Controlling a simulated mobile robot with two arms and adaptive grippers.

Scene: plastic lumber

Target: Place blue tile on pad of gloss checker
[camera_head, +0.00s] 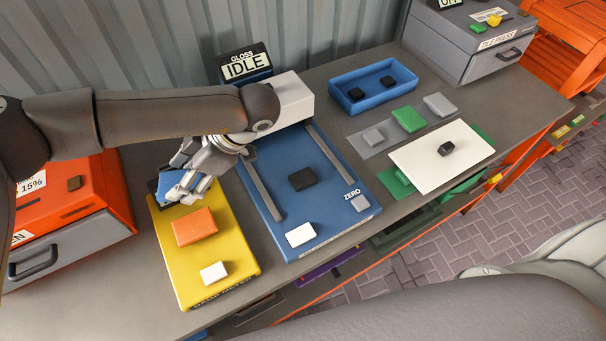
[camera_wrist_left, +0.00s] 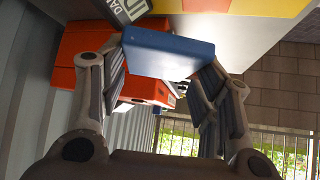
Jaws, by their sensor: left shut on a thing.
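The blue tile (camera_head: 174,184) is between the fingers of my left gripper (camera_head: 187,188), over the far end of the yellow board. In the left wrist view the blue tile (camera_wrist_left: 168,54) spans the two fingers and appears tilted. The gloss checker (camera_head: 335,205) is a blue bed with two grey rails and a display (camera_head: 245,66) reading "GLOSS IDLE". Its dark pad (camera_head: 302,179) lies between the rails, bare, to the right of my gripper. My right gripper is not in view.
A blue tray (camera_head: 374,70) and a white board (camera_head: 422,172) lie right. An orange-grey machine (camera_head: 75,237) stands left.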

